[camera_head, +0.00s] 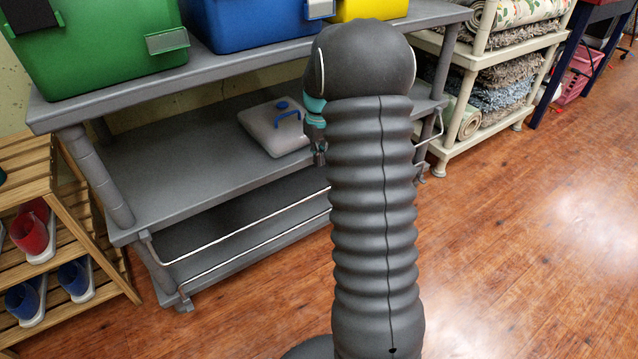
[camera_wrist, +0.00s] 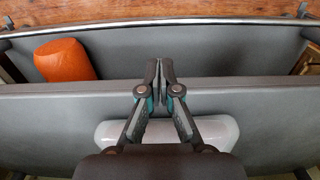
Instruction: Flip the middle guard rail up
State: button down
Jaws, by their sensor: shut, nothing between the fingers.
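The grey shelf unit (camera_head: 180,170) has several tiers. Two thin pale rail bars (camera_head: 240,233) run along its front below the middle shelf. In the head view I cannot tell which bar belongs to the middle guard rail. My gripper (camera_head: 319,160) points down near the middle shelf, mostly hidden behind my arm. In the wrist view my gripper (camera_wrist: 160,76) is shut and empty over a grey ledge. A pale rail (camera_wrist: 160,22) runs across the top of that view, apart from the fingertips. My arm hides the bars' right part in the head view.
A pale container with a blue handle (camera_head: 275,128) lies on the middle shelf. An orange object (camera_wrist: 66,60) shows in the wrist view. Green (camera_head: 95,45) and blue (camera_head: 245,25) boxes stand on top. A shoe rack (camera_head: 100,250) stands at left.

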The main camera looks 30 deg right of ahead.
notch_tip(320, 180, down, 10)
jog(key=b, duration=0.1)
jog(key=shift+b, duration=0.3)
